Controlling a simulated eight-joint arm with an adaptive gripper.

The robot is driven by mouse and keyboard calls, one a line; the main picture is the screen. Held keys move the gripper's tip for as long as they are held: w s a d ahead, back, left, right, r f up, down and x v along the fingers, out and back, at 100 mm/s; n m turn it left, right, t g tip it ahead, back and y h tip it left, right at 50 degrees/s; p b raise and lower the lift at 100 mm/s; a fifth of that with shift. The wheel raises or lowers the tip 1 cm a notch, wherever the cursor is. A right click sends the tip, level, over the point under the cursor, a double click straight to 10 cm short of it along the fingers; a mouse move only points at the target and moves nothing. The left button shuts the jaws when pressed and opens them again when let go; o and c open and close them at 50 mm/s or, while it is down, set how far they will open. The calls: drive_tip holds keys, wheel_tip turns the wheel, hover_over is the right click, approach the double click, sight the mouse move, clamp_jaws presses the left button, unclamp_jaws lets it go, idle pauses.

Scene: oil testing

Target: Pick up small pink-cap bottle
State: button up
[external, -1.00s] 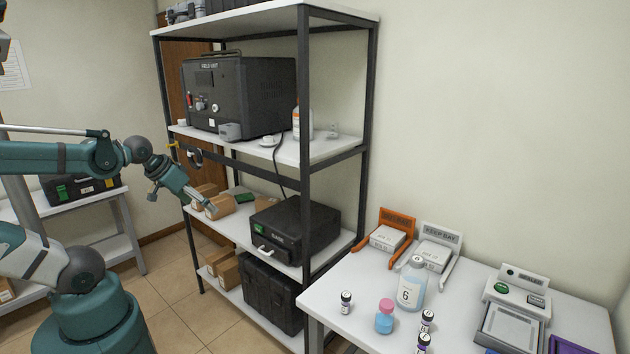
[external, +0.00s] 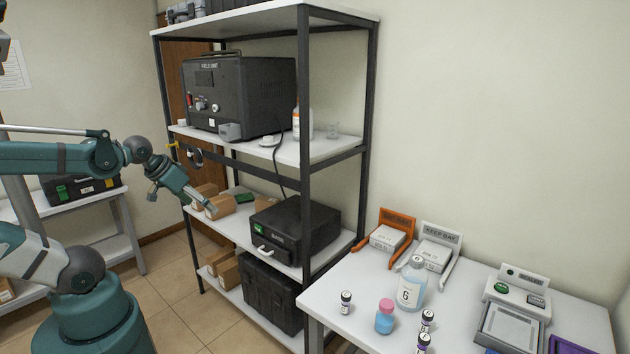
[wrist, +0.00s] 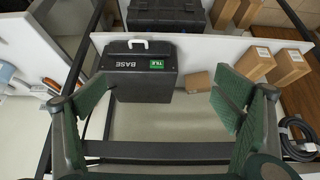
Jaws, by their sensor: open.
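The small pink-cap bottle (external: 385,316) stands upright on the white table at the lower right of the external view. It has a light blue body and a pink cap. My gripper (external: 212,208) is far to its left, in front of the middle shelf of the rack, with nothing held. In the wrist view my gripper (wrist: 160,112) shows its two green finger pads wide apart. The wrist view faces the shelf rack, and I cannot make out the pink-cap bottle there.
Near the bottle stand a larger bottle labelled 6 (external: 411,290) and small dark-capped vials (external: 346,303). The rack's dark post (external: 305,200) stands between my gripper and the table.

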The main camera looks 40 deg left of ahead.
drive_tip(key=c, duration=1.2)
drive_tip(key=w+d+r+m+h+p, duration=0.1)
drive_tip(key=w+d+r, duration=0.1)
drive_tip(key=w+d, duration=0.45)
drive_tip(key=w+d+r+h+p, duration=0.1)
drive_tip(key=w+d+r, duration=0.25)
drive_tip(key=d, duration=0.55)
drive_tip(key=m+g+h+p, duration=0.1)
drive_tip(key=m+g+p, duration=0.1)
drive_tip(key=m+p, duration=0.55)
hover_over(381, 305)
drive_tip(key=s+a+p, duration=0.1)
drive_tip(key=a+p, duration=0.1)
drive_tip(key=shift+n, duration=0.95)
drive_tip(key=f, duration=1.5)
drive_tip(key=shift+s, duration=0.2)
drive_tip(key=shift+s+d+f, duration=0.3)
drive_tip(key=shift+d+f, duration=0.1)
drive_tip(key=shift+d, duration=0.05)
